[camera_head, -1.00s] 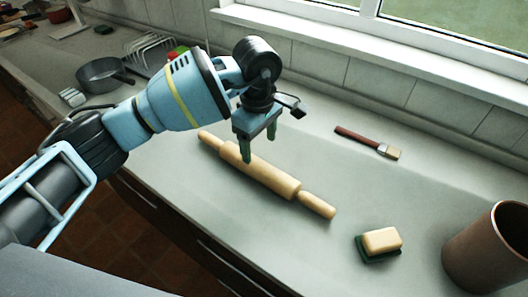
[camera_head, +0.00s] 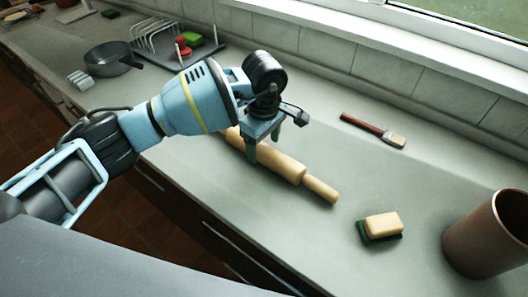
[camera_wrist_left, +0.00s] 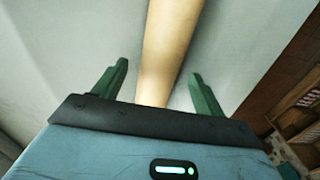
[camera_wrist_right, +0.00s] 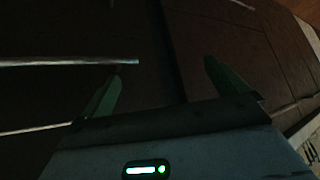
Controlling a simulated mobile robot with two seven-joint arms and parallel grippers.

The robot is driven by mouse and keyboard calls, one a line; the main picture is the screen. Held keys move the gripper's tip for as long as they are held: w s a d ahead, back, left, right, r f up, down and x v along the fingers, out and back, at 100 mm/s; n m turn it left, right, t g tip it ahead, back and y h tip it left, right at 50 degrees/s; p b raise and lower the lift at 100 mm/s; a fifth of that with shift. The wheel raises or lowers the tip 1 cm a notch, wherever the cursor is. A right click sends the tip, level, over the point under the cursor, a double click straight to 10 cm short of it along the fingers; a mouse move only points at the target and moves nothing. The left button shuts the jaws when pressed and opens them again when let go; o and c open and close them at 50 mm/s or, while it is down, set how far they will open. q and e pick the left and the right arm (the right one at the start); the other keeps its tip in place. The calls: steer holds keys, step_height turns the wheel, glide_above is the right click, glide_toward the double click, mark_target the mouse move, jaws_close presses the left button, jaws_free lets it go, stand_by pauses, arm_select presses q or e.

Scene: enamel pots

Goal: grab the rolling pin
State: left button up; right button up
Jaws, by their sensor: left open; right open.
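The wooden rolling pin (camera_head: 287,167) lies diagonally on the counter in the head view. My left arm hides its far handle; the near handle (camera_head: 321,190) shows. My left gripper (camera_head: 264,152) is open and points down over the pin's barrel, with one finger in front of the pin and the other behind it. In the left wrist view the pin (camera_wrist_left: 165,45) runs between the two spread green fingers (camera_wrist_left: 158,72), with gaps on both sides. My right gripper (camera_wrist_right: 160,72) is open and empty in its dark wrist view, and out of the head view.
A sponge (camera_head: 383,223) and a brown pot (camera_head: 485,240) stand at the right. A brush (camera_head: 372,130) lies behind the pin. A pan (camera_head: 108,60) and a dish rack (camera_head: 160,38) are at the far left. The counter around the near handle is clear.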

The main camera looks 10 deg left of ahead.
mark_target(264, 147)
arm_select(q)
steer(key=shift+f, duration=0.9)
steer(key=c, duration=1.3)
steer(key=shift+c, duration=0.3)
steer(key=shift+r, duration=0.15)
step_height(264, 147, up, 9)
steer(key=shift+r, duration=0.4)
steer(key=shift+s, duration=0.1)
